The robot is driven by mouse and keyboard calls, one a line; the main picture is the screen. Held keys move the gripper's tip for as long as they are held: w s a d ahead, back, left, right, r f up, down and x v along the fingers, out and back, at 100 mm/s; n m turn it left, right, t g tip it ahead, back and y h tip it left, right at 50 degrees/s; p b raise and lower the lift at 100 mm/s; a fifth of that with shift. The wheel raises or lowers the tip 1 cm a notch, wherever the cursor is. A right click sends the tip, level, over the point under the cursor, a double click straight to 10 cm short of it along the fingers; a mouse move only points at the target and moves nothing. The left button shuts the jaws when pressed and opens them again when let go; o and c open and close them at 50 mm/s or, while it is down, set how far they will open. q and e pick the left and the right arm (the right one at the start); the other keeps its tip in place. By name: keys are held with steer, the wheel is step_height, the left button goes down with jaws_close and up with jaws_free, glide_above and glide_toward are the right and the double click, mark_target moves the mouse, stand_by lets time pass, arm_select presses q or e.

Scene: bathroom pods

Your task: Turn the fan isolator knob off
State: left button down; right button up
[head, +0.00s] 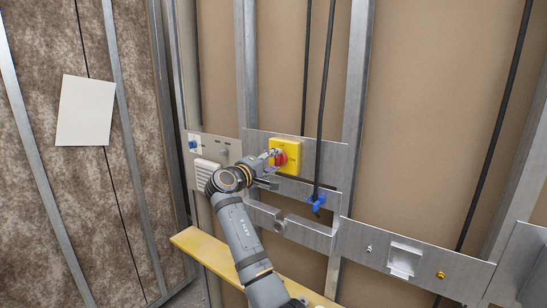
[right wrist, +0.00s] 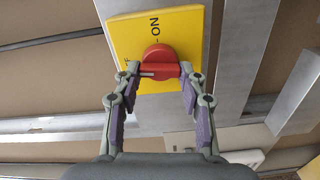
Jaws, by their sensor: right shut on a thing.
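The fan isolator is a yellow plate (head: 287,167) with a red knob (head: 281,158), fixed on a metal panel on the wall. In the right wrist view the plate (right wrist: 182,30) carries the word "ON" and the red knob (right wrist: 158,62) has a raised grip bar. My right gripper (head: 272,157) reaches the knob from the left in the head view. In the right wrist view its two fingers (right wrist: 158,76) are shut on the knob's bar, one on each side. The other lettering on the plate is mostly hidden by a finger. My left gripper is in neither view.
A blue valve handle (head: 316,201) hangs on a dark pipe right of the isolator. A white louvred vent (head: 206,174) and a small blue fitting (head: 193,144) are to the left. A yellow wooden board (head: 215,258) runs below. Metal studs stand around.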

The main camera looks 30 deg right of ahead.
steer(key=shift+n+p, duration=0.4)
steer(key=shift+n, duration=0.4)
steer(key=shift+f, duration=0.1)
steer(key=o, duration=1.1)
steer(key=shift+o, duration=0.2)
steer(key=shift+a, duration=0.1)
steer(key=v, duration=1.2)
steer(key=shift+f, duration=0.1)
